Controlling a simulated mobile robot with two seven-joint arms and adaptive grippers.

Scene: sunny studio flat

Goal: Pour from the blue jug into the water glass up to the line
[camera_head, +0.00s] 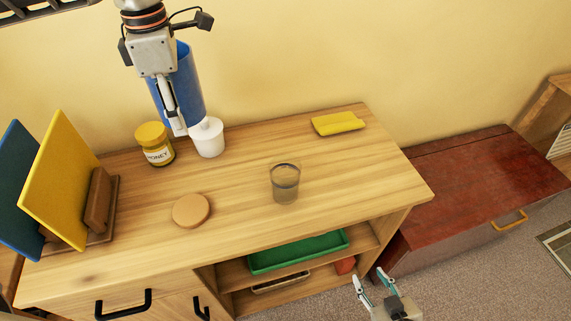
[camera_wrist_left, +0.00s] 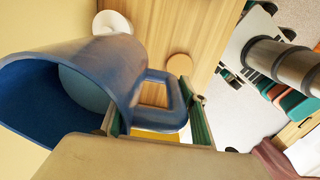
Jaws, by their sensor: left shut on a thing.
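The blue jug (camera_head: 187,88) is held up above the back left of the wooden counter. My left gripper (camera_head: 172,112) is in front of it and hides part of it. In the left wrist view the jug (camera_wrist_left: 95,70) lies sideways across the picture, its open mouth to the left. A paler blue round surface shows inside it. Its handle (camera_wrist_left: 172,100) is between the fingers of my left gripper (camera_wrist_left: 158,118). The clear water glass (camera_head: 285,184) stands upright mid-counter, apart from the jug; its fill is unclear. My right gripper (camera_head: 373,286) is open and empty, low in front of the counter.
A white cup (camera_head: 207,139) and a honey jar (camera_head: 155,146) stand close below the jug. A round wooden disc (camera_head: 190,211) lies left of the glass. A rack with a yellow board (camera_head: 62,178) and a blue board (camera_head: 20,190) stands left. A yellow cloth (camera_head: 338,123) lies back right.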

